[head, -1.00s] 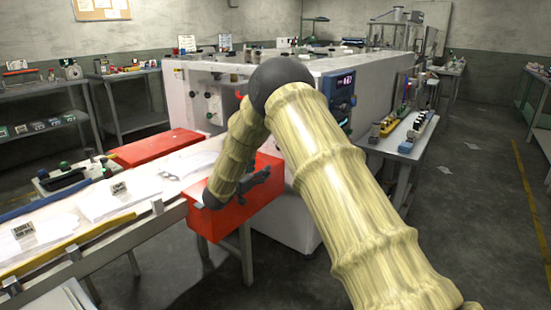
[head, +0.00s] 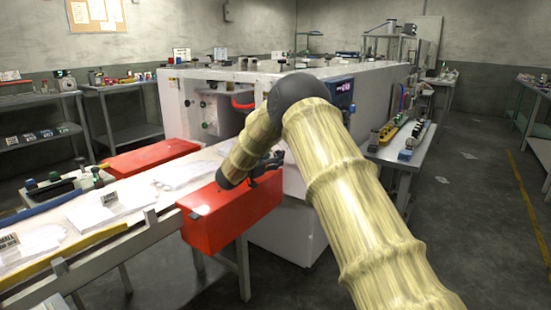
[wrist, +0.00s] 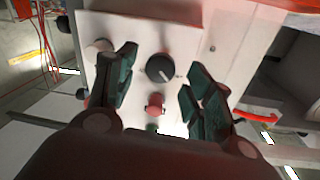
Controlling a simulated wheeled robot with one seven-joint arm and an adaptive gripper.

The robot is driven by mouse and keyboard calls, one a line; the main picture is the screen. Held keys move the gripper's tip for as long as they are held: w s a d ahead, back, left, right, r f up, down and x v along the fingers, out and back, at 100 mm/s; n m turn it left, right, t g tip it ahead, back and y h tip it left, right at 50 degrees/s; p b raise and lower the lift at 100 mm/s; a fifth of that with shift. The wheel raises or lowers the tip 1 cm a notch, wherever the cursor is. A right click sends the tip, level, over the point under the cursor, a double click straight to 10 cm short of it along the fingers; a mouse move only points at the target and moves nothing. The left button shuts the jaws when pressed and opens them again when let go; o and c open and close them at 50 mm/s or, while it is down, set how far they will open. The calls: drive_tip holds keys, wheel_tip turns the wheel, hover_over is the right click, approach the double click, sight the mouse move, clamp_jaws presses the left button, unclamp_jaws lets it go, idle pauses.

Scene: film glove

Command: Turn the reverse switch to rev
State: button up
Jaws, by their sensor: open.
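In the wrist view a pale control panel (wrist: 190,50) fills the space ahead of my gripper (wrist: 158,74). A round black knob (wrist: 160,68) with a light pointer mark sits on it, between the two spread fingers and apart from both. It looks like a rotary switch, but no label is readable. My gripper is open and empty. In the head view my gripper (head: 268,165) is above the far part of a red box, in front of the white machine (head: 270,220); my arm hides part of the machine's front.
Beside the black knob are a red button (wrist: 155,103), a green part (wrist: 152,128) and a pale knob (wrist: 98,46) near the left finger. The red box (head: 225,222) stands below my gripper.

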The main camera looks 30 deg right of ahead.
drive_tip(key=shift+x, duration=1.15)
drive_tip(key=c, duration=1)
drive_tip(key=shift+m, duration=0.4)
drive_tip(key=shift+s+f+m+t+y+b, duration=0.1)
drive_tip(key=shift+m+t+y+b, duration=0.25)
drive_tip(key=shift+m+b, duration=2.5)
drive_tip(key=shift+s+f+m+t+y+b, duration=0.15)
drive_tip(key=shift+m+t+y+b, duration=0.2)
drive_tip(key=shift+m, duration=4.9)
drive_tip(key=shift+w, duration=0.1)
